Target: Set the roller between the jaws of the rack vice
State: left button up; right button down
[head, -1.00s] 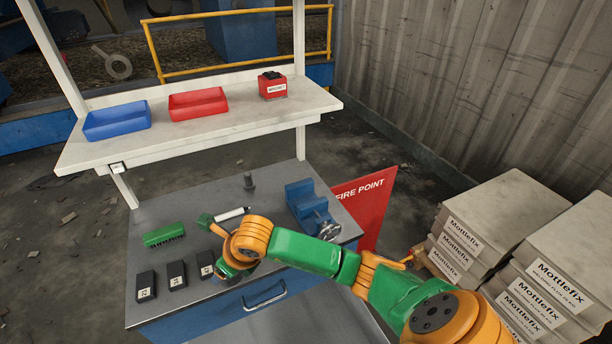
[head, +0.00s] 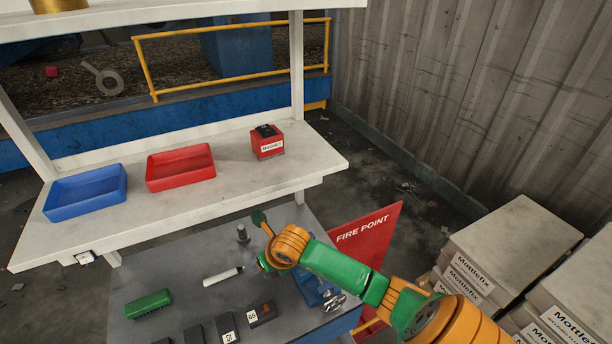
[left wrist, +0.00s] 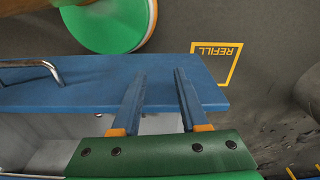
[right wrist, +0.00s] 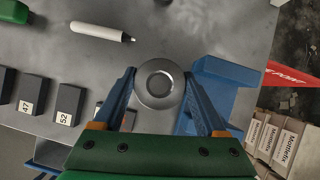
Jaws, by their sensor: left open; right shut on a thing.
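My right gripper (right wrist: 160,75) is shut on the roller (right wrist: 159,83), a grey metal round piece seen end-on, with a round recess in its face. The blue rack vice (right wrist: 205,95) lies just right of the roller in the right wrist view. In the head view the vice (head: 305,287) is partly hidden by my right arm, and its silver screw end shows at the front. How high the roller is above the bench, I cannot tell. My left gripper (left wrist: 160,72) is open and empty near the blue bench front.
On the grey bench are a white marker (head: 223,277), a green brush (head: 149,304), a small upright post (head: 243,235) and several dark numbered blocks (head: 227,330). A shelf above holds a blue tray (head: 85,195), a red tray (head: 180,170) and a red box (head: 267,142).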

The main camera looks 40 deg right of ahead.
jog(key=s+d+p, duration=0.1)
jog(key=d, duration=0.2)
jog(key=d+p, duration=0.1)
jog(key=d, duration=0.2)
jog(key=s+d, duration=0.1)
jog(key=d, duration=0.2)
jog(key=shift+s+d+p, duration=0.15)
jog(key=shift+s+p, duration=0.2)
jog(key=shift+p, duration=0.05)
jog(key=shift+s+d+f, duration=0.1)
jog(key=shift+f, duration=0.35)
notch_tip(320, 180, down, 2)
jog(key=shift+f+p, duration=0.2)
jog(key=shift+p, duration=0.3)
jog(key=shift+f, duration=0.2)
grip_release()
jog(key=shift+r, duration=0.1)
jog(key=shift+s+r+b, duration=0.2)
jog(key=shift+r+b, duration=0.05)
jog(key=shift+b, duration=0.05)
jog(key=v, duration=1.1)
